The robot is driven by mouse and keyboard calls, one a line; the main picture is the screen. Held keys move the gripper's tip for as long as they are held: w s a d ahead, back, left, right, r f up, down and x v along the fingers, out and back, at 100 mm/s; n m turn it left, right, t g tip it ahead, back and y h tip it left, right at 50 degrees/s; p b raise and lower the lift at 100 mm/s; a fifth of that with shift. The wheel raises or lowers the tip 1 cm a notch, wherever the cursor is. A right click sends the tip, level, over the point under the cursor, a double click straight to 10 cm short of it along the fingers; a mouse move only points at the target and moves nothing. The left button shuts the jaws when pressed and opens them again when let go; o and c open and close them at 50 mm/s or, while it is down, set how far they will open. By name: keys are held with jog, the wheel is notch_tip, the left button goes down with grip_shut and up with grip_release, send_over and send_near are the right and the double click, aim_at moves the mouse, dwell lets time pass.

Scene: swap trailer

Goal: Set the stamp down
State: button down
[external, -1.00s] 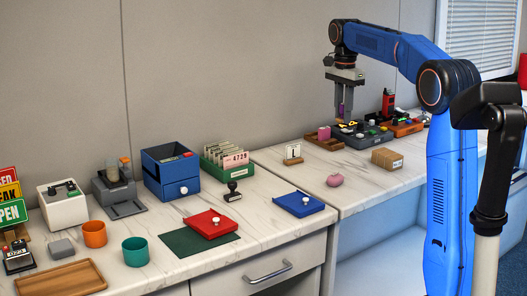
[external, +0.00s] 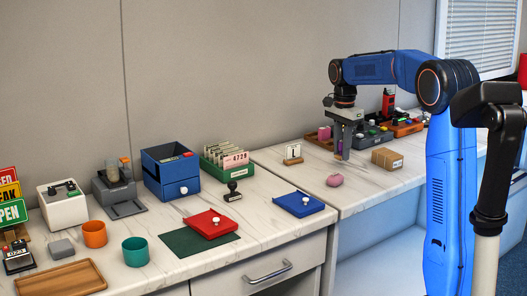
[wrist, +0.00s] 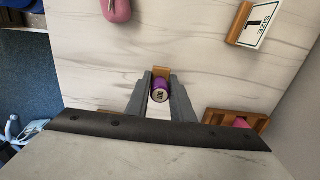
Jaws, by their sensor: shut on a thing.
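My gripper (external: 342,150) is low over the far counter, pointing down. It is shut on the stamp (external: 340,147), a purple cylinder partly hidden by the fingers.
A pink rounded thing (external: 334,180) and a cardboard box (external: 387,158) are in front. A size sign (external: 292,154) stands to the left. A wooden tray (wrist: 212,116) and dark organizer (external: 372,137) are close behind. Marble (wrist: 200,65) is bare between.

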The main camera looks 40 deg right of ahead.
jog(key=shift+f, duration=1.35)
jog(key=shift+f, duration=0.15)
jog(key=c, duration=1.5)
grip_release()
jog(key=shift+c, duration=0.2)
notch_tip(320, 180, up, 11)
jog(key=shift+r, duration=0.65)
jog(key=shift+s+a, duration=0.1)
